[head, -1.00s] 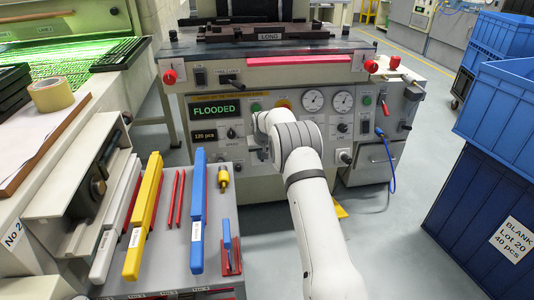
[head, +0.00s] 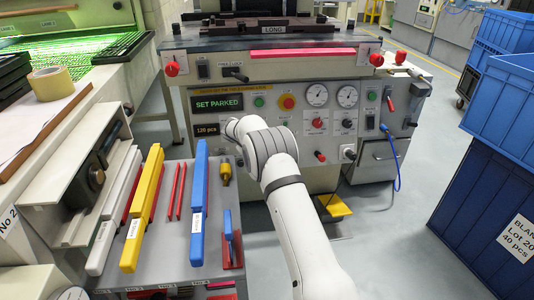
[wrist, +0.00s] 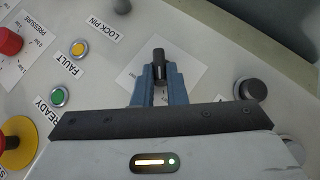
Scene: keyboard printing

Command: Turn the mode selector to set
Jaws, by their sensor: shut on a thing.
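The mode selector (wrist: 159,66) appears to be the black knob on a white plate in the wrist view. Its lettering is mostly hidden or too small to read. My gripper (wrist: 157,88) is shut on this knob, with one blue finger on each side. In the head view my arm hides the gripper and the knob at the left of the machine's front panel (head: 275,150). The green display (head: 218,104) on that panel reads SET PARKED.
In the wrist view another black knob (wrist: 250,90) sits right of my gripper, and a green READY lamp (wrist: 57,96) and yellow FAULT lamp (wrist: 79,49) left. A grey tool table (head: 180,240) stands in front of the panel. Blue crates (head: 500,110) stand at right.

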